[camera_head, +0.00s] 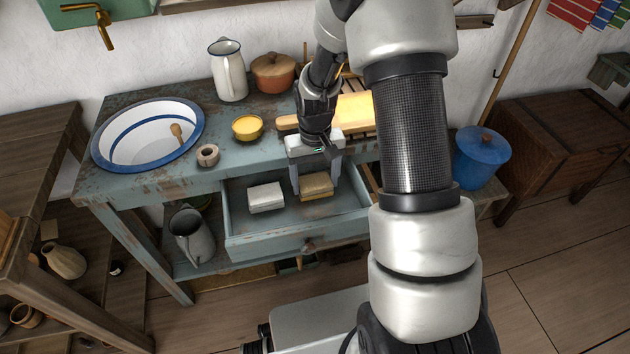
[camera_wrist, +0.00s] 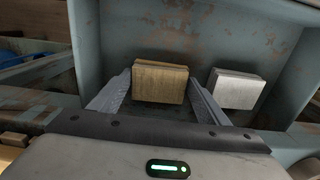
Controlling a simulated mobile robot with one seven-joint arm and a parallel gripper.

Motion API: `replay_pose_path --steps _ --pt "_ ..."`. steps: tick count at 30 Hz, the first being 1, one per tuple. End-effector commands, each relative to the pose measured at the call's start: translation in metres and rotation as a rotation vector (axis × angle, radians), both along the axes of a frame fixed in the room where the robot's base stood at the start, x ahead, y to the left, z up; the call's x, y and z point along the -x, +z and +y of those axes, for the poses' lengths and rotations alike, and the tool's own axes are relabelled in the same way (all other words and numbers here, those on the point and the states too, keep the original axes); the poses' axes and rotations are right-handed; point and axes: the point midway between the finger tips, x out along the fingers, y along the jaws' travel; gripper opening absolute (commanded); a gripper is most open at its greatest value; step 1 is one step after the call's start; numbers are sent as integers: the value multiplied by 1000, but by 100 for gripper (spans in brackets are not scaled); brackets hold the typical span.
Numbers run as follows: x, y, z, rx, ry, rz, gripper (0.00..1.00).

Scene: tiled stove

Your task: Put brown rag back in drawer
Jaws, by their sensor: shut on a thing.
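The brown rag (camera_head: 316,185) is a folded tan block in the open blue-grey drawer (camera_head: 240,226) of the worn blue table. My gripper (camera_head: 316,178) points down into the drawer, with its fingers on either side of the rag. In the wrist view, the rag (camera_wrist: 160,82) sits between the fingers of my gripper (camera_wrist: 158,97), which is shut on it. The rag is inside the drawer's walls; I cannot tell whether it touches the floor. A white folded cloth (camera_head: 266,197) lies in the drawer to the left of the rag.
The drawer's left side has free floor. A blue lidded pot (camera_head: 481,157) stands at the right.

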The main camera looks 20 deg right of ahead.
Motion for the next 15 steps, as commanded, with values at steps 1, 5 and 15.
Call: replay_pose_path --steps 1,5,15 --pt "-1 1 0 0 0 -3 45" --pt "-1 2 0 0 0 -3 45" --pt "-1 -2 0 0 0 -3 88"
